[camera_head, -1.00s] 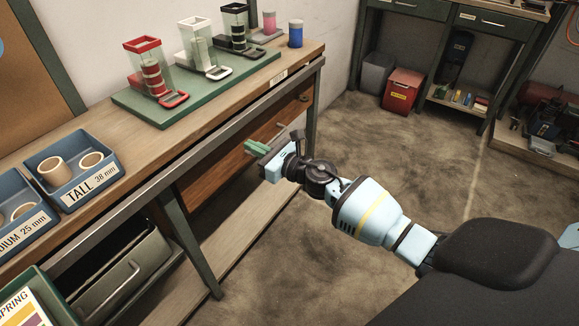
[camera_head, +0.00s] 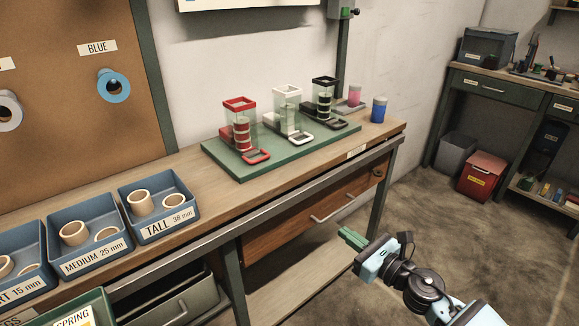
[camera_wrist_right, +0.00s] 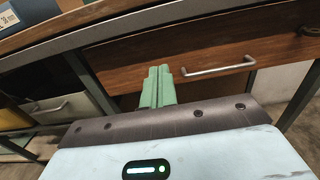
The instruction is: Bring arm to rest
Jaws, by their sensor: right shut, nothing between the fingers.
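My right gripper (camera_head: 352,238) has green fingers and a pale blue body. It is in the lower right of the head view, in front of the bench and below the worktop's front edge. Its fingers are shut together with nothing between them. In the right wrist view the closed green fingers (camera_wrist_right: 157,88) point toward the wooden drawer (camera_wrist_right: 200,55) and its metal handle (camera_wrist_right: 218,67), with the handle just right of the fingertips. I cannot tell whether they touch anything there, but the head view shows them apart from the drawer. My left gripper is not in view.
The wooden bench (camera_head: 190,165) bears a green board (camera_head: 225,165) with red, white and black dispensers. Blue trays (camera_head: 150,235) of rings stand at the left. A blue cup (camera_head: 379,109) stands near the right end. The floor (camera_head: 450,215) to the right is clear.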

